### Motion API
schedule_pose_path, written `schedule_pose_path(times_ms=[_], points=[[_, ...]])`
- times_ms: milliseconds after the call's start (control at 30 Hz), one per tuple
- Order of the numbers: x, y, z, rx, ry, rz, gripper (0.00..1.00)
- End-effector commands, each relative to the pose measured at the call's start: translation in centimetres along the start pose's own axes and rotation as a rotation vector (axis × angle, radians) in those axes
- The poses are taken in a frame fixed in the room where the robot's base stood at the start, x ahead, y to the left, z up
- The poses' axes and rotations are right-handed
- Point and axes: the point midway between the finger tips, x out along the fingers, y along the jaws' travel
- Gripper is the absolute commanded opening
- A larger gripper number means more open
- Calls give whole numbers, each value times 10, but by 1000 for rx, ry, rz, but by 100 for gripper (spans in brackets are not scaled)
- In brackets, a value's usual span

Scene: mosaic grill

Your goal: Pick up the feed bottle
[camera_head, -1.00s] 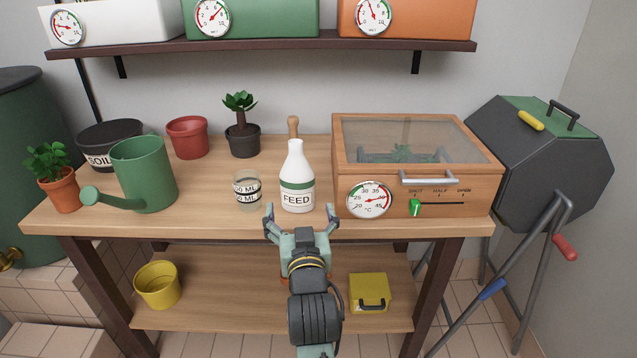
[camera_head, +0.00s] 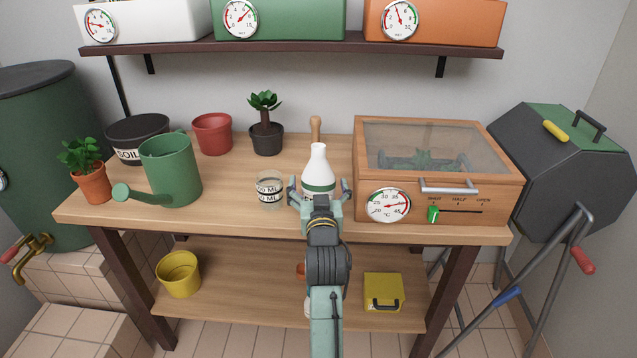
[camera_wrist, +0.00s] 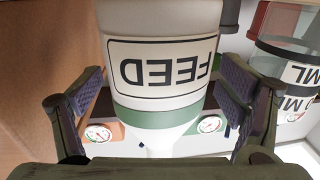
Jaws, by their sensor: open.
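The feed bottle (camera_head: 318,172), white with a green band, stands upright on the workbench. In the wrist view the bottle (camera_wrist: 160,65) appears upside down, its FEED label facing the camera and filling the space between the fingers. My gripper (camera_head: 319,190) is open, with one finger on each side of the bottle. In the wrist view my gripper (camera_wrist: 160,105) shows gaps between both finger pads and the bottle. In the head view my gripper hides the bottle's lower part and label.
A measuring glass (camera_head: 270,190) stands close left of the bottle. A wooden box with a glass lid and dial (camera_head: 455,200) stands close right. A wooden-handled thing (camera_head: 315,128) is behind. A green watering can (camera_head: 172,170) is farther left.

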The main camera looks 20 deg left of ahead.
Motion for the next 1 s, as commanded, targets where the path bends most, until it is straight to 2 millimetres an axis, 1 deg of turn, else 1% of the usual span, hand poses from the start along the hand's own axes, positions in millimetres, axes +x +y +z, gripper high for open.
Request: schedule_pose_path(times_ms=[67, 1000], points=[[0, 0, 0, 0, 0, 0, 88], [0, 0, 0, 0, 0, 0, 25]])
